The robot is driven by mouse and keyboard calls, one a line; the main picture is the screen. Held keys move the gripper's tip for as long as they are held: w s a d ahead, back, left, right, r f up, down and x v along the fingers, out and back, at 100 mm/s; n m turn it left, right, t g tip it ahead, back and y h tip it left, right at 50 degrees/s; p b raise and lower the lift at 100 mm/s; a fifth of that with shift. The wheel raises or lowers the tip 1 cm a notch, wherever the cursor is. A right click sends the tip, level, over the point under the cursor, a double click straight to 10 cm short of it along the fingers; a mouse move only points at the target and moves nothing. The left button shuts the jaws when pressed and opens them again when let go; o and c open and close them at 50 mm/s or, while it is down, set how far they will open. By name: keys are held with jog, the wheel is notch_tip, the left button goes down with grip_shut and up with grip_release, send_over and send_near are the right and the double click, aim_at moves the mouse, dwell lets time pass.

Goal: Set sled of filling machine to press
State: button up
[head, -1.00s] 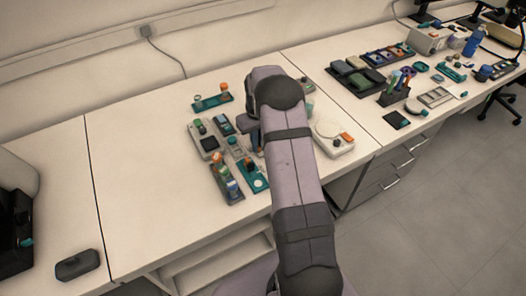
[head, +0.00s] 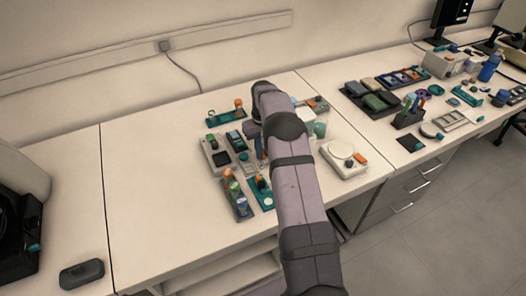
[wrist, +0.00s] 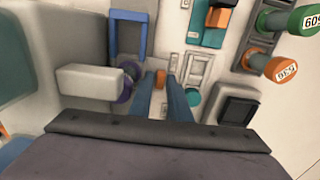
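I cannot single out the filling machine and its sled with certainty. My gripper (wrist: 160,88) shows in the wrist view as two blue fingers, spread apart. A small orange block (wrist: 160,78) shows in the gap between them; I cannot tell if they touch it. A grey machine (wrist: 65,45) with a white block (wrist: 90,80), a purple disc (wrist: 125,92) and an upright blue frame (wrist: 128,40) stands just left of the fingers. In the head view my gripper (head: 258,150) is low among the devices, partly hidden by my arm.
Right of the fingers are a grey frame (wrist: 197,70), a dark box (wrist: 240,105), and labelled orange (wrist: 280,68) and green (wrist: 300,20) cylinders. In the head view a rack of coloured bottles (head: 237,195) and a white scale-like device (head: 344,158) stand nearby. The table's left half (head: 150,190) is clear.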

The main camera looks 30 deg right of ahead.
dwell(0.3)
jog(key=shift+r+b, duration=0.8)
jog(key=shift+r, duration=2.9)
jog(key=shift+f+t, duration=0.1)
jog(key=shift+t, duration=0.2)
jog(key=shift+a+t, duration=0.15)
jog(key=shift+t, duration=0.15)
jog(key=shift+s+a+f+t+y, duration=0.1)
jog(key=shift+s+t+y, duration=0.2)
jog(key=shift+t, duration=0.3)
jog(key=s, duration=0.1)
jog(key=s+t, duration=0.2)
jog(key=shift+d, duration=0.25)
